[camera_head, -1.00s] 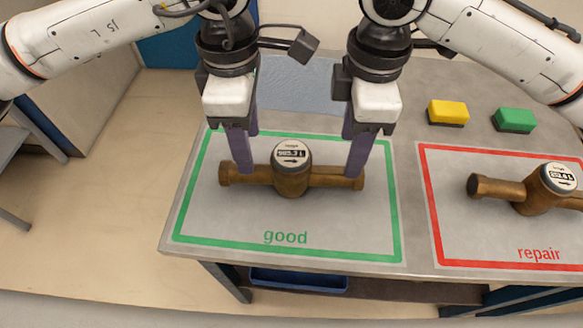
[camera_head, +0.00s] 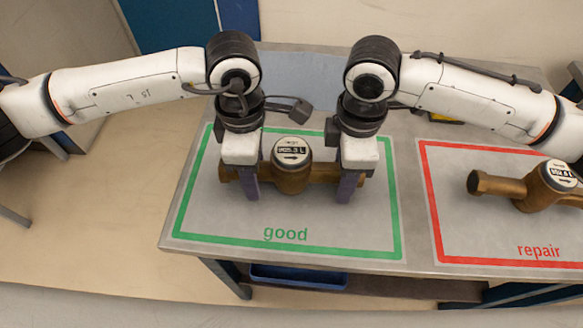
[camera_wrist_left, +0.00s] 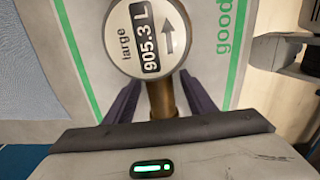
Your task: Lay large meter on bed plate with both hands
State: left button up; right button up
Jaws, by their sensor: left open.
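The large meter (camera_head: 291,170) is a brass pipe body with a round white dial on top. It lies level inside the green "good" frame (camera_head: 187,200) on the table. In the left wrist view its dial (camera_wrist_left: 147,38) reads "large 905.3 L". My left gripper (camera_head: 250,196) is open at the left pipe arm. In the wrist view its fingers (camera_wrist_left: 160,105) stand on both sides of the pipe. My right gripper (camera_head: 345,198) is down at the right pipe arm, its fingers in front of the pipe; its opening is hidden. I cannot make out a bed plate for certain.
A second brass meter (camera_head: 550,187) lies in the red "repair" frame (camera_head: 432,215) on the right. A pale blue area (camera_head: 305,85) lies at the back of the table. A yellow block (camera_head: 447,117) is mostly hidden behind my right arm. A blue bin (camera_head: 298,276) sits below the table.

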pick_arm(q)
grip_shut()
pick_arm(e)
grip_shut()
pick_arm(q)
jog(key=shift+r, duration=0.15)
pick_arm(e)
jog(key=shift+w+r, duration=0.1)
jog(key=shift+r, duration=0.05)
dwell(0.8)
